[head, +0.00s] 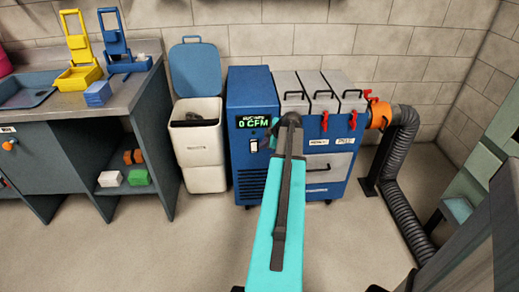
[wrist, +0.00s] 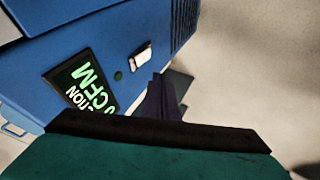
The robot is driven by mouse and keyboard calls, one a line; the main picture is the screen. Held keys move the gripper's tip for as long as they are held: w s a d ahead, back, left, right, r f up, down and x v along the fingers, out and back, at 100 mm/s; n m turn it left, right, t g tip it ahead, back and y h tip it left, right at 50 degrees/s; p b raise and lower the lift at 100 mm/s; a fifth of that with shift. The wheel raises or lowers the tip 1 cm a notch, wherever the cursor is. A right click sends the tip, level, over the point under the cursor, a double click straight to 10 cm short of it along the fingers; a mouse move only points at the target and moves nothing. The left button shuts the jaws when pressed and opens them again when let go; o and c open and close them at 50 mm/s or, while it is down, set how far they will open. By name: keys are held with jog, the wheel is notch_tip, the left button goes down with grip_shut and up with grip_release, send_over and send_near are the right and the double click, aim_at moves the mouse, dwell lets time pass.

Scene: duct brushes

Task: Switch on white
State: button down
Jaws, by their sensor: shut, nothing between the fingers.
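A white rocker switch (head: 253,146) sits on the front of a blue suction machine (head: 250,85), below a display (head: 257,119) reading 0 CFM. In the wrist view the switch (wrist: 141,59) shows beside a small green round spot (wrist: 118,76) and the lit display (wrist: 80,88). My gripper (head: 275,135) is in front of the machine, just right of the switch in the head view. In the wrist view its dark fingers (wrist: 163,98) are shut and empty, close below the switch. I cannot tell whether they touch the panel.
A white bin (head: 198,140) with a raised blue lid stands left of the machine. A workbench (head: 60,130) with yellow and blue holders is farther left. A grey hose (head: 397,150) with an orange collar joins the machine's right side.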

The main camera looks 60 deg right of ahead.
jog(key=shift+v, duration=1.25)
jog(key=shift+d+f+b, duration=0.1)
jog(key=shift+d+b, duration=0.05)
jog(key=shift+b, duration=0.15)
